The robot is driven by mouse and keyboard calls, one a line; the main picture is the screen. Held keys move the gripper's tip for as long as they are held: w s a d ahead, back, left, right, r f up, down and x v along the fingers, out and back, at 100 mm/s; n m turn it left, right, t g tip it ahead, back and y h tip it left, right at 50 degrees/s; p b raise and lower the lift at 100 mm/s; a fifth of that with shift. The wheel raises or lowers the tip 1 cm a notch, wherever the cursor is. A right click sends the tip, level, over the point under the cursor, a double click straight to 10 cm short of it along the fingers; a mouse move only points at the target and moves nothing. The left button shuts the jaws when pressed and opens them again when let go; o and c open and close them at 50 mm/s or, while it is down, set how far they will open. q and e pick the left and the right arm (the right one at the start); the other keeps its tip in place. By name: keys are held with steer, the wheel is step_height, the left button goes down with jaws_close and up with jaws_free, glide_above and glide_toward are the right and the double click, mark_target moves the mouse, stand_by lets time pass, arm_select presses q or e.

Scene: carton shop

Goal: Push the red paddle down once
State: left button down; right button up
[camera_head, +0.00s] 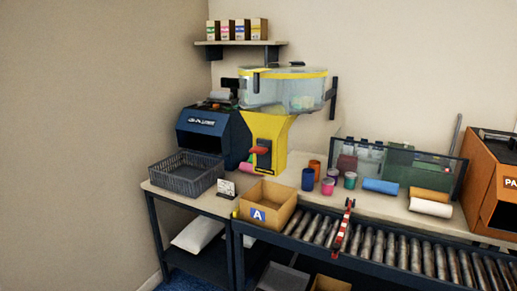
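The red paddle (259,150) sticks out from the front of a yellow dispenser (272,130) that has a clear, yellow-rimmed hopper (285,92) on top. The dispenser stands at the back of the table, near the wall. Just below and in front of it, an open carton (268,205) with a blue "A" label sits at the left end of the roller conveyor. It looks empty, though its bottom is partly hidden. Neither of my grippers shows in the head view.
A dark basket (187,175) and a blue machine (208,130) stand left of the dispenser. A shelf (240,43) hangs above.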

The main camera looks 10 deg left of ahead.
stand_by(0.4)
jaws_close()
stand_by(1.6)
